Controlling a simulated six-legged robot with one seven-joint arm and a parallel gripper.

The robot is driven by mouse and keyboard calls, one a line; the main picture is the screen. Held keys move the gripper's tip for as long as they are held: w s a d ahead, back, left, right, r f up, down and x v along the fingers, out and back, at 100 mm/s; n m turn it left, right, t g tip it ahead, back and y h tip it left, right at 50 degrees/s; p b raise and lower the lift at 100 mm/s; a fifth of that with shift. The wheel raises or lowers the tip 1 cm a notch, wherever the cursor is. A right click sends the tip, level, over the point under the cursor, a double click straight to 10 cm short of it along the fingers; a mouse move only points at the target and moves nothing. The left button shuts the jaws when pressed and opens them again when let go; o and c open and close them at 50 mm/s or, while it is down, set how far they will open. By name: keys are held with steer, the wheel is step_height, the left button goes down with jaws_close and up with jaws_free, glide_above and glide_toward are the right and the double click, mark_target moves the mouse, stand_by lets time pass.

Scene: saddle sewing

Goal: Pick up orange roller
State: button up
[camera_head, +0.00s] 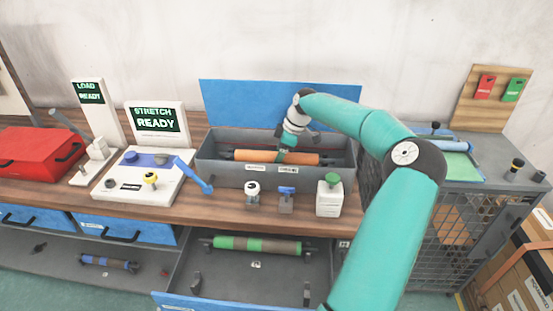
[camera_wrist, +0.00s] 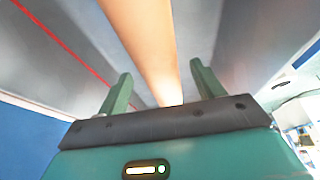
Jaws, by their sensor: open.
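The orange roller (camera_head: 250,156) lies lengthwise in the grey bin on the wooden bench, in the head view. In the wrist view the orange roller (camera_wrist: 150,45) runs away from the camera, between the two green fingers of my gripper (camera_wrist: 163,92). The fingers are apart, one on each side of the roller, and do not appear closed on it. The fingertips' exact depth around the roller is hard to tell.
The grey bin (camera_head: 225,174) has raised walls and an open blue lid (camera_head: 225,100) behind. Several small items, including a white bottle (camera_head: 329,199), stand in front of it. An open drawer (camera_head: 220,274) below holds a green and brown roller (camera_head: 257,245).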

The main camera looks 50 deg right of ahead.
steer(key=shift+w+a+f, duration=0.1)
steer(key=shift+w+f, duration=0.05)
steer(key=shift+f, duration=0.15)
jaws_close()
steer(key=shift+r, duration=0.1)
steer(key=shift+r, duration=0.1)
